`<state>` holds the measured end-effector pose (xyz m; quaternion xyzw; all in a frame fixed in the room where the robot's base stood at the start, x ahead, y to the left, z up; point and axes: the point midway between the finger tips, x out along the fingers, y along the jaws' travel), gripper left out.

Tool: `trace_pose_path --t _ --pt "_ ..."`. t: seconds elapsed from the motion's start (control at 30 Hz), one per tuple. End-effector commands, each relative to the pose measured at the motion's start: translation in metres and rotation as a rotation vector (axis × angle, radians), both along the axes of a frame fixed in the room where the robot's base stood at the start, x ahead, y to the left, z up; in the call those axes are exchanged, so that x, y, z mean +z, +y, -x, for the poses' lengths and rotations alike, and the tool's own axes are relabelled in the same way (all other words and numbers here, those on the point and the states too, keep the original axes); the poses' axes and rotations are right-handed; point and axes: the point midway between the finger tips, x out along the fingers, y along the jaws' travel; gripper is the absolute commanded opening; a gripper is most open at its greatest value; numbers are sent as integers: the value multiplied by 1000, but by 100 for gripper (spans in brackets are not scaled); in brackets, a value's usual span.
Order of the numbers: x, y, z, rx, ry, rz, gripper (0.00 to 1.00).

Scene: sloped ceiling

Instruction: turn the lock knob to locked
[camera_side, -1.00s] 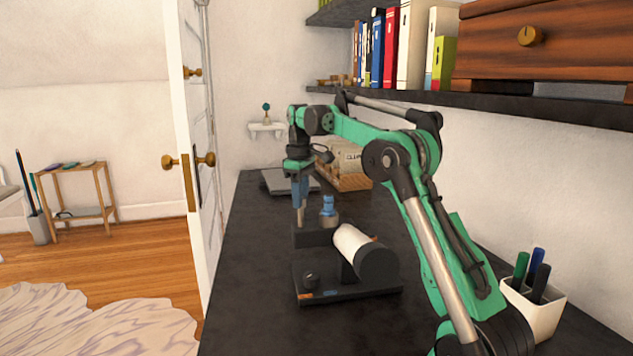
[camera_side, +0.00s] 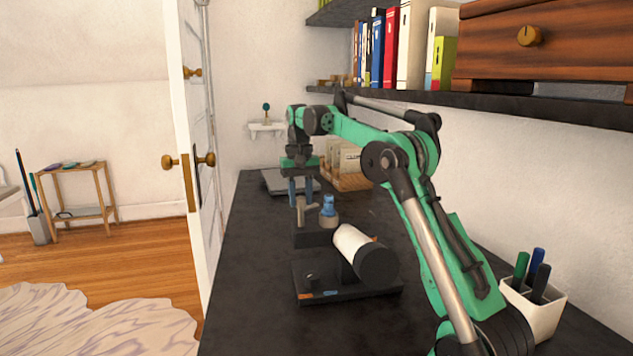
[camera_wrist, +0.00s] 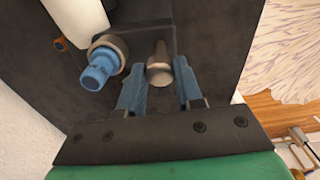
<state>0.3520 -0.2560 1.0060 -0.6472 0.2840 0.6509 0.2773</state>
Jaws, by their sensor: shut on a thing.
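The lock knob (camera_side: 301,213) looks like a tan metal post with a crossbar, on a black block of the machine. In the wrist view its rounded tan head (camera_wrist: 160,72) shows between my fingertips. My gripper (camera_side: 300,192) points down over it, with one blue finger at each side, shut on it. The fingers hide part of the knob, and I cannot read any locked mark. The machine's black base (camera_side: 340,291) holds a white roll with a dark end (camera_side: 357,252), which lies toward the camera.
A blue-topped fitting (camera_side: 328,208) stands close to the right of the knob; it also shows left of my fingers in the wrist view (camera_wrist: 98,70). Behind are a flat grey device (camera_side: 279,183) and a basket (camera_side: 350,181). A pen holder (camera_side: 541,306) stands front right. The bench's left side is clear.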

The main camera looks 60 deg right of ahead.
Motion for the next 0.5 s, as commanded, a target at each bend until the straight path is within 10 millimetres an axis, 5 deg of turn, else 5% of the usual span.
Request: trace_pose_path --t 0.5 --pt "0 0 -1 -418 -3 1 0"
